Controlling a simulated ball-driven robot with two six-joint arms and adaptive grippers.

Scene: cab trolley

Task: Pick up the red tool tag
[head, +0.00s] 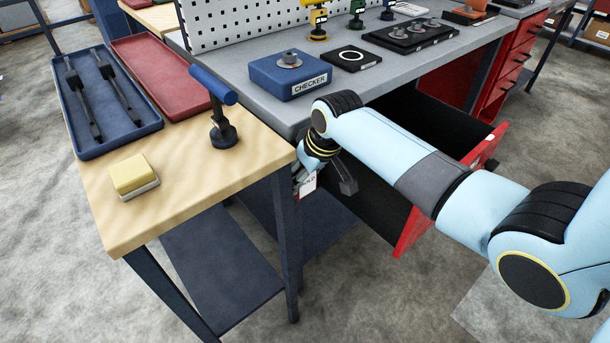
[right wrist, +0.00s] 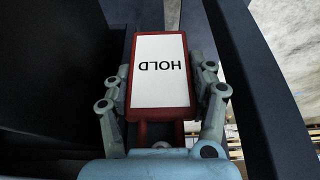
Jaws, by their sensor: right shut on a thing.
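The red tool tag (right wrist: 123,103) has a red frame and a white face reading HOLD, upside down in the right wrist view. My right gripper (right wrist: 160,90) is shut on it, with a finger along each side. In the head view my right gripper (head: 318,178) is low beside the bench's near corner, next to the wooden table's right edge. A small part of the tag (head: 307,185) shows there, mostly hidden by the gripper and wrist. My left gripper is not in view.
An open drawer with a red front (head: 413,232) sticks out under the grey bench (head: 245,85). A blue CHECKER block (head: 262,78) stands on the bench. The wooden table (head: 190,185) bears a blue tray (head: 143,130), a red tray (head: 185,108) and a yellow block (head: 130,172).

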